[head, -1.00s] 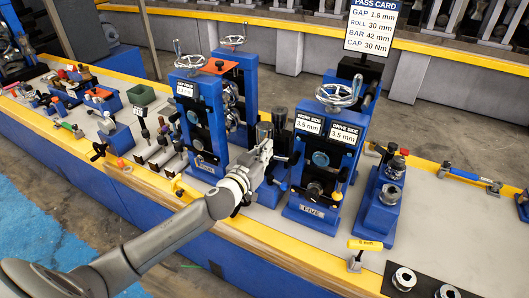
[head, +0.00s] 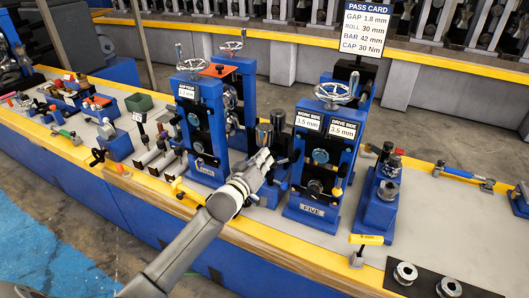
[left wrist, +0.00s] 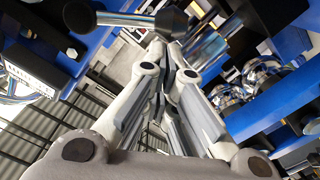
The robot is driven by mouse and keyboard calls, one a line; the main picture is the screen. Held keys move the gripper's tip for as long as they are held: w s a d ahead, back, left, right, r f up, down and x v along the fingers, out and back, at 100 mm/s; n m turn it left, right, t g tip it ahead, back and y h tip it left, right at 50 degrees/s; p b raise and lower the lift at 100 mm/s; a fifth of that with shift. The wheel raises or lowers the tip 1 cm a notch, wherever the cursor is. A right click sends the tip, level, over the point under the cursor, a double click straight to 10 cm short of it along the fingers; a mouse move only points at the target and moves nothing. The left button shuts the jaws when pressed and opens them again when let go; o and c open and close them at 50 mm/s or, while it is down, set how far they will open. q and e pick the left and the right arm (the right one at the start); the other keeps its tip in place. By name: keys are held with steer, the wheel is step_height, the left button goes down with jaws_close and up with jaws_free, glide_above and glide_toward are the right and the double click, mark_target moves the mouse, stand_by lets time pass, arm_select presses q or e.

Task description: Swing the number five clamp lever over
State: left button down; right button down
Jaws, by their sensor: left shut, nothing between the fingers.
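The number five stand (head: 312,211) is a blue roll stand with a handwheel on top, right of centre in the head view. A short dark lever (head: 283,161) sticks out from its left side. My left gripper (head: 266,158) is shut and empty, close to the left side of stand five. The head view does not show whether it touches the lever. My right gripper is not in view.
Another blue stand (head: 205,140) rises left of the gripper, leaving a narrow gap. Dark cylinders (head: 264,133) stand behind the gripper.

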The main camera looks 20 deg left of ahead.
arm_select(q)
steer(key=d+f+n, duration=0.3)
steer(key=f+n, duration=0.3)
steer(key=n, duration=0.3)
steer(key=shift+d+n+h+b, duration=0.3)
steer(key=shift+d+n+b, duration=0.1)
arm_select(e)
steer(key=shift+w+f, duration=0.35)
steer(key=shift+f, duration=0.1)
arm_select(q)
steer(key=shift+w+r, duration=0.1)
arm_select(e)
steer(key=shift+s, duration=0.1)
